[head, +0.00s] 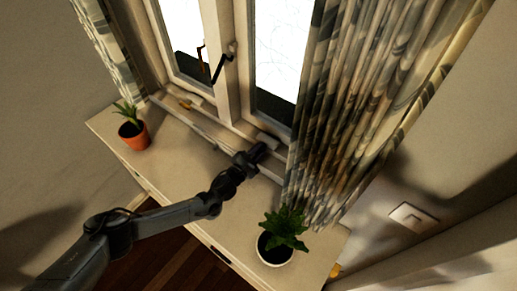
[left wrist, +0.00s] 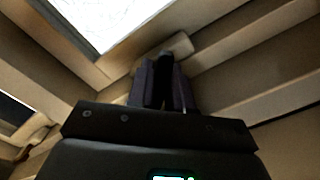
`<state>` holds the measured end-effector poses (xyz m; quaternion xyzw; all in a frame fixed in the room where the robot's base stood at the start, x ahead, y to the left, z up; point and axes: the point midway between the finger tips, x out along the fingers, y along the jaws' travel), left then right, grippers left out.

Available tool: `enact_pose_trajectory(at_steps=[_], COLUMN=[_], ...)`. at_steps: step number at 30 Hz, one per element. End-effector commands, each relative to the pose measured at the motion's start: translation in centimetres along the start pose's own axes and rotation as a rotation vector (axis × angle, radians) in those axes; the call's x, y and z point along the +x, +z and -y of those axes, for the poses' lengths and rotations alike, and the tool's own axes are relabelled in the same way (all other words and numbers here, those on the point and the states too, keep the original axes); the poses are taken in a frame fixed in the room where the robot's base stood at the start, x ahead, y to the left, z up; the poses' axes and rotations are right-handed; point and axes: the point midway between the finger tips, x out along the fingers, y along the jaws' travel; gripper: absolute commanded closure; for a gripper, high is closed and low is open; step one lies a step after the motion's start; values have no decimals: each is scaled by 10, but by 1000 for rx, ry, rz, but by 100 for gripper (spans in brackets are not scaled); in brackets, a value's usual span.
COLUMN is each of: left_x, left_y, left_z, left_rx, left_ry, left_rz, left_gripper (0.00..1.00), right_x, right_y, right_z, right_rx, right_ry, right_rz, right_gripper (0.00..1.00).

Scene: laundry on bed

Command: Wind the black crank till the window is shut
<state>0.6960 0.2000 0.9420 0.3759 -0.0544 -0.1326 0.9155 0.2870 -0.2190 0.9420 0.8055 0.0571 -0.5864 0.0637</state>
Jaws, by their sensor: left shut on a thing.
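My left gripper (head: 260,150) is at the window sill, below the right window pane (head: 282,50). In the left wrist view the two fingers (left wrist: 164,85) are close together, shut on a small dark thing at a pale housing (left wrist: 180,48) on the frame. It appears to be the black crank, mostly hidden by the fingers. The pale housing also shows in the head view (head: 268,138). A black handle (head: 222,66) sits on the post between the panes, apart from the gripper. I cannot tell how far the window stands open. My right gripper is not in view.
A brass-coloured handle (head: 185,104) lies at the left pane's sill. A plant in an orange pot (head: 134,136) stands left on the pale cabinet top (head: 183,158), and one in a white pot (head: 275,256) stands front right. A patterned curtain (head: 345,100) hangs close right of my gripper.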

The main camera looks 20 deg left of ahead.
Motion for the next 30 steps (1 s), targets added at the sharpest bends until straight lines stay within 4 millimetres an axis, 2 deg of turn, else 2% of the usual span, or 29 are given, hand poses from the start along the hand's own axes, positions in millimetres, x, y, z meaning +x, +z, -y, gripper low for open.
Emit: enact_pose_trajectory(at_steps=[12,30], left_x=[0,0], left_y=[2,1], left_z=[-2,0], left_rx=[282,362], left_ry=[1,2], left_rz=[2,2], left_gripper=[100,100], right_x=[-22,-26], right_y=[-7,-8], right_z=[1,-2], right_rx=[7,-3], right_ry=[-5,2], right_rz=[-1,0], right_gripper=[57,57])
